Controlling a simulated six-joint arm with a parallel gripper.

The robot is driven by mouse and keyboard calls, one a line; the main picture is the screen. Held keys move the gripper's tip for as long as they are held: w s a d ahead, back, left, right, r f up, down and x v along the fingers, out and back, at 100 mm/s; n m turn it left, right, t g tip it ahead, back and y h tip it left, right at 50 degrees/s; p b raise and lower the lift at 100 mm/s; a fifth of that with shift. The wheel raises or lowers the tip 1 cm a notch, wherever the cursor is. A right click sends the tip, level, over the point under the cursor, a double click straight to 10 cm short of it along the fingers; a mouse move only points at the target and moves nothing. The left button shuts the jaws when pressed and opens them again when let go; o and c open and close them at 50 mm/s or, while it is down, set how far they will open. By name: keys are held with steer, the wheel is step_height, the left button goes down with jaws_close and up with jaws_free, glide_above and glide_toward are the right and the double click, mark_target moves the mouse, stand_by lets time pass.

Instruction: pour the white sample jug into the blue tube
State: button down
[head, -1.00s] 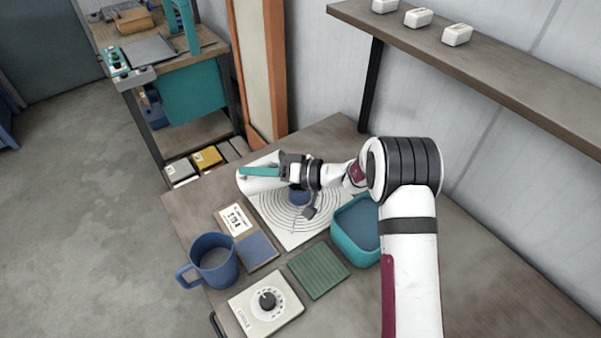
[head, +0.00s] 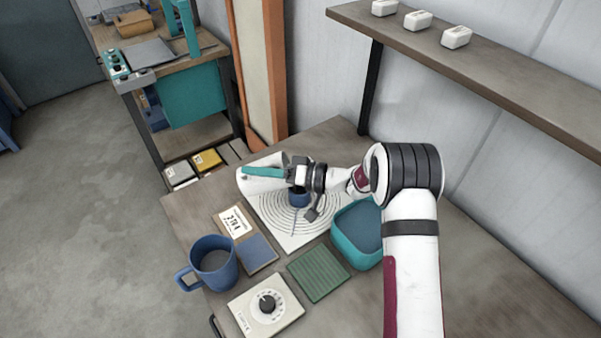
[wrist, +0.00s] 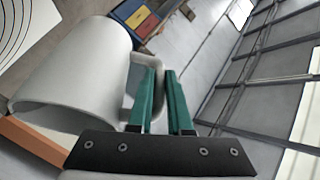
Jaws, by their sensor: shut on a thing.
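The white sample jug (head: 257,185) is tipped well over on its side above the far left part of the ringed sheet. My gripper (head: 262,172), with teal fingers, is shut on the jug's handle. In the wrist view the jug (wrist: 75,75) fills the left side, and its handle shows between the fingers (wrist: 160,85). The blue tube (head: 300,199) stands on the ringed sheet, just below my wrist and partly hidden by it.
A blue mug (head: 213,262), a label board (head: 235,222), a green ribbed pad (head: 318,273) and a dial box (head: 266,305) lie at the near left. A teal bin (head: 357,235) stands right of the sheet. A wall shelf (head: 480,62) overhangs the back right.

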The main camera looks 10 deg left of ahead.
steer(key=shift+w+d+r+y+b, duration=0.15)
steer(key=shift+d+r+y+b, duration=0.3)
steer(key=shift+b, duration=0.35)
stand_by(0.8)
steer(key=shift+w+d+r+y, duration=0.15)
steer(key=shift+d+r+y, duration=0.05)
steer(key=shift+d+y, duration=0.4)
stand_by(1.0)
steer(key=shift+a+h, duration=0.25)
steer(key=shift+a, duration=0.1)
steer(key=a+f+h, duration=0.1)
steer(key=s+a+f+n+h, duration=0.1)
steer(key=a+f+h, duration=0.1)
steer(key=shift+a+h+p, duration=0.15)
steer(key=shift+h+p, duration=0.15)
steer(key=shift+p, duration=0.05)
steer(key=a+f+h+p, duration=0.1)
steer(key=a+f+h, duration=0.1)
steer(key=h, duration=0.1)
steer(key=s+a+f+n+t+h+p, duration=0.1)
steer(key=a+h+p, duration=0.1)
steer(key=h, duration=0.1)
steer(key=s+a+f+h+p, duration=0.1)
steer(key=a+f+h+p, duration=0.1)
steer(key=h, duration=0.1)
steer(key=shift+a+f+t, duration=0.3)
steer(key=shift+a+f, duration=0.05)
steer(key=shift+s+a+h+p, duration=0.1)
steer(key=shift+a+h+p, duration=0.3)
steer(key=shift+h+p, duration=0.55)
